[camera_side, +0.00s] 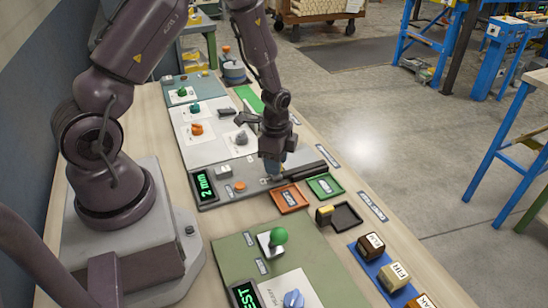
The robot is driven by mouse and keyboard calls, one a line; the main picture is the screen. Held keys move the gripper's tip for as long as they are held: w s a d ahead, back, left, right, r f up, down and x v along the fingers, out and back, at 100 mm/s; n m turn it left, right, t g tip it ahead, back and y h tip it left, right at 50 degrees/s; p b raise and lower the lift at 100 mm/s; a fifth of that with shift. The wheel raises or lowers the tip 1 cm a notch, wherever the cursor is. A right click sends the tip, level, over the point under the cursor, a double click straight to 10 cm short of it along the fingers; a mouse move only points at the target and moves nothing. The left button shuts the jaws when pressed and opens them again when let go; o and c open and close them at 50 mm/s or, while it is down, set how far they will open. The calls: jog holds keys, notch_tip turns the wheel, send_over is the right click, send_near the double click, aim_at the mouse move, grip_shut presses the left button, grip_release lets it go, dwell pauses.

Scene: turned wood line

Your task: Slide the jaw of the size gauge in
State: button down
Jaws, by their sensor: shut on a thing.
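The size gauge is a grey panel (214,170) in the middle of the bench, with a dark display (203,186) reading "2 mm" in green at its left end. A dark bar (307,168) lies along its right part. My gripper (273,177) points down onto the panel, left of the dark bar. It is shut on the gauge's jaw, which is mostly hidden by the fingers. An orange button (240,187) is on the panel to the left of the gripper.
An orange tray (290,208) and a green tray (336,191) sit in front of the gauge. A black tray (352,216) stands further right. Behind is a pale panel (207,151) with coloured knobs; nearer is a green panel (236,244) with a green-knobbed lever (279,236).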

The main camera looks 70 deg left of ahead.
jog(key=c, duration=0.8)
grip_release()
jog(key=shift+d, duration=0.4)
jog(key=shift+o, duration=0.2)
jog(key=shift+a, duration=0.1)
notch_tip(320, 180, up, 13)
